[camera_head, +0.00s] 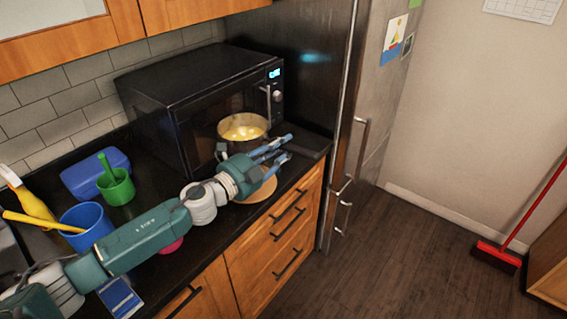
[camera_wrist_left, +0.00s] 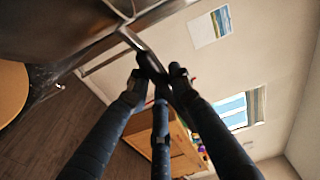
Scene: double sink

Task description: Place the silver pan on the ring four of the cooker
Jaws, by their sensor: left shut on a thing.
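The silver pan (camera_head: 262,122), with something yellow inside, is upright in front of the microwave, just behind my left gripper. My left gripper (camera_head: 284,149) reaches in from the left over the counter. In the left wrist view, the fingertips (camera_wrist_left: 160,78) close on a dark bar that runs up to a grey metal body (camera_wrist_left: 60,28); this looks like the pan's handle. Whether the pan touches the counter is hidden behind my arm. The cooker and its ring four are not in these views. My right gripper is not in view.
A black microwave (camera_head: 190,80) stands at the back, with a fridge (camera_head: 345,120) to the right. A round wooden plate (camera_head: 262,190) lies below my gripper. A blue cup (camera_head: 85,228), green cup (camera_head: 118,188) and blue box (camera_head: 80,178) stand left. A red broom (camera_head: 495,252) is on the floor.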

